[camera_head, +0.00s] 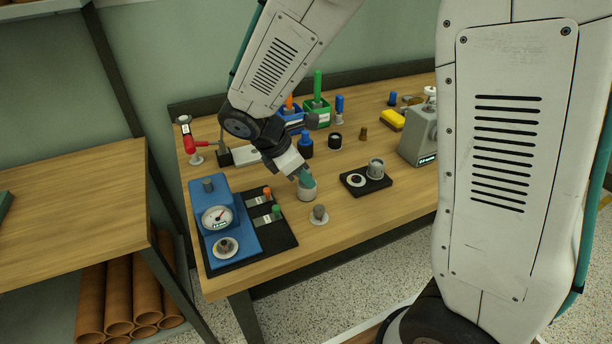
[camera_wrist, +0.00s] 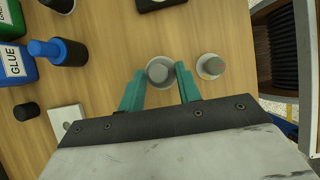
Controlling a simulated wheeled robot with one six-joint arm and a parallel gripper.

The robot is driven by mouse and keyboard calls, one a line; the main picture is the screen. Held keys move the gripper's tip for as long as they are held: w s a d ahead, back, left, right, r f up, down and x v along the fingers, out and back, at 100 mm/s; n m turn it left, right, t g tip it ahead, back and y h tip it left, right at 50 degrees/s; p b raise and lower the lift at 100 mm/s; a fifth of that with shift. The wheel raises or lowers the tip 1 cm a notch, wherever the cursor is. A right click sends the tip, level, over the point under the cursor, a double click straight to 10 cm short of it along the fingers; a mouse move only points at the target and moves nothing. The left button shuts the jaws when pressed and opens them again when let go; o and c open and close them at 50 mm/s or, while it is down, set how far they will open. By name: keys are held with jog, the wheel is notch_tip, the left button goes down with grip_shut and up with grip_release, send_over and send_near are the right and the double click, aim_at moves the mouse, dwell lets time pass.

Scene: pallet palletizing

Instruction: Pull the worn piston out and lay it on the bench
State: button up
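A light grey cylinder (camera_head: 305,193) stands upright on the wooden bench (camera_head: 345,205). In the wrist view, the cylinder (camera_wrist: 152,66) has a round darker grey piece, seemingly a piston (camera_wrist: 159,72), in its mouth. My gripper (camera_head: 306,178) is directly above it, pointing down. In the wrist view, my gripper (camera_wrist: 160,71) has its teal fingers apart, one on each side of the cylinder's rim, with no clear contact. A second grey piston-like part (camera_head: 319,212) stands on a small pale disc, right of the cylinder in the wrist view (camera_wrist: 213,66). I cannot tell wear on either.
A blue gauge station (camera_head: 222,205) on a black mat stands at left. A black tray (camera_head: 352,190) with a ring and a grey cylinder lies at right. Bare bench lies near the front edge.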

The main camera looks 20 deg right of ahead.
jog(key=c, duration=0.5)
jog(key=shift+r, duration=3.75)
